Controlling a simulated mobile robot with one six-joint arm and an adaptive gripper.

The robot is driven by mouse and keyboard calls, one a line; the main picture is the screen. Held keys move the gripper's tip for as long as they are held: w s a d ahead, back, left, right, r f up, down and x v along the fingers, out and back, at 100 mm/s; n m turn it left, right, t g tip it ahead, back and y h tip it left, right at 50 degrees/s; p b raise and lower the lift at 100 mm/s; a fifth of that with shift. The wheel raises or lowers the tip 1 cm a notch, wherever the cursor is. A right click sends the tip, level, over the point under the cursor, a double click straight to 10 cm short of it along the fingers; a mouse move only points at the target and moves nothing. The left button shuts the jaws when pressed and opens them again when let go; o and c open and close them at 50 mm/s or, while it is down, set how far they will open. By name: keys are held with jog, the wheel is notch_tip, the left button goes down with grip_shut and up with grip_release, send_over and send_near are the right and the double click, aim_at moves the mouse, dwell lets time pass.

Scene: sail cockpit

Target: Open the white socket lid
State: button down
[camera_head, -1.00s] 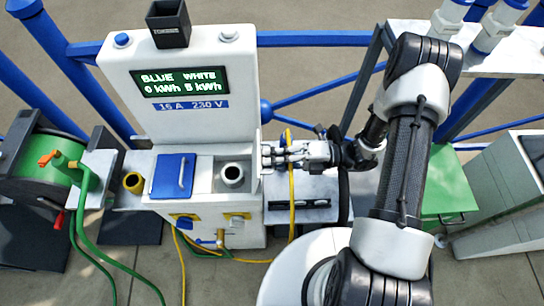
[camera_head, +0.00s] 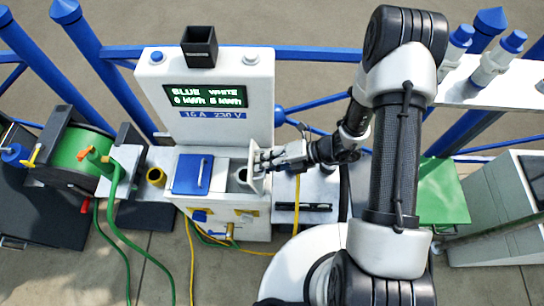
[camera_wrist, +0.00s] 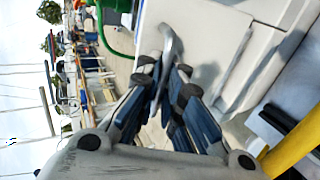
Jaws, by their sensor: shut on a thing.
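The white socket lid (camera_head: 257,176) stands raised at the right edge of its socket (camera_head: 241,176) on the white and grey power post. The socket's dark round opening shows, partly hidden by the lid. My gripper (camera_head: 263,161) is at the lid from the right. In the wrist view my gripper (camera_wrist: 168,92) has its blue-grey fingers shut on the curved grey lid handle (camera_wrist: 171,42). The exact lid angle is hard to tell.
The blue lid (camera_head: 190,174) left of the socket lies shut. The display (camera_head: 205,96) stands behind. A yellow cable (camera_head: 297,200) hangs at right, also close by in the wrist view (camera_wrist: 290,150). A green hose reel (camera_head: 80,155) is at left; a blue railing (camera_head: 320,54) runs behind.

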jog(key=shift+a+r+h, duration=0.3)
jog(key=shift+a+r, duration=0.05)
jog(key=shift+a, duration=0.1)
jog(key=shift+w+a+f, duration=0.15)
jog(key=shift+a+f, duration=0.1)
jog(key=shift+a, duration=0.45)
jog(key=c, duration=2)
grip_release()
jog(key=v, duration=1.2)
